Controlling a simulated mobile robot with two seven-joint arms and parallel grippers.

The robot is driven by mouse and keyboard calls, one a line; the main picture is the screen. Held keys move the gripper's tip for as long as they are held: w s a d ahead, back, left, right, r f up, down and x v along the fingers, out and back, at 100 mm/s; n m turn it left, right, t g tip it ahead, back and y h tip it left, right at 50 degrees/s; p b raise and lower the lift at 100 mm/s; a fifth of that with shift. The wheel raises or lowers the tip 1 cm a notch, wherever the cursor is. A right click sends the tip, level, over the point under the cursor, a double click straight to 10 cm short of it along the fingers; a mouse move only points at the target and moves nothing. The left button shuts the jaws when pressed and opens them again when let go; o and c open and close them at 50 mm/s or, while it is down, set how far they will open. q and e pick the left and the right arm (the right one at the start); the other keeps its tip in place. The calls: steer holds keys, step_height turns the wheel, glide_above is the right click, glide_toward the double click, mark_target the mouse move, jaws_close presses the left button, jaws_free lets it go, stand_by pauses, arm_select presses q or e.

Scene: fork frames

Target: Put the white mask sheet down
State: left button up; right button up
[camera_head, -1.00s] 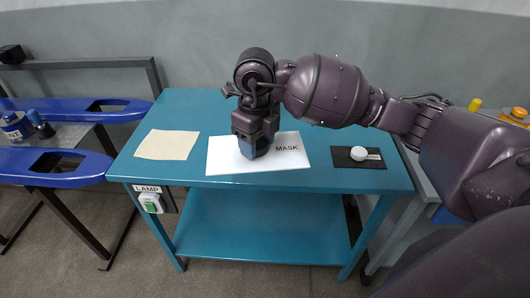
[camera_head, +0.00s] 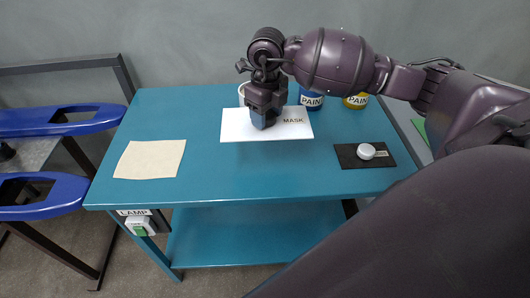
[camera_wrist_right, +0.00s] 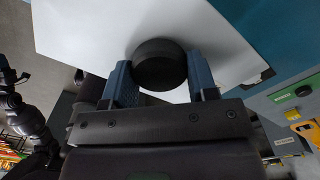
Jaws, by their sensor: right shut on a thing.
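The white mask sheet (camera_head: 235,126), marked MASK, is over the back middle of the teal table (camera_head: 245,177). My right gripper (camera_head: 263,119) points down at its middle. In the right wrist view the sheet (camera_wrist_right: 85,30) carries a round black knob (camera_wrist_right: 160,66), and the blue fingers are shut on that knob from both sides. The sheet looks about level. I cannot tell whether it touches the table or hangs just above it. The gripper hides part of the sheet. My left gripper is not in view.
A cream sheet (camera_head: 150,159) lies at the table's left. A black plate (camera_head: 348,162) with a white knob (camera_head: 366,151) lies at the right. Blue (camera_head: 311,98) and yellow (camera_head: 356,101) paint cans and a white cup (camera_head: 242,92) stand behind the sheet. The front middle is clear.

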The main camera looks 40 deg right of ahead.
mark_target(266, 161)
step_height(266, 161, down, 14)
steer(key=shift+w+f+b, duration=0.1)
steer(key=shift+b, duration=0.25)
steer(key=o, duration=1)
steer(key=shift+f, duration=0.1)
steer(key=shift+o, duration=0.2)
step_height(266, 161, up, 12)
steer(key=shift+r, duration=0.15)
stand_by(0.4)
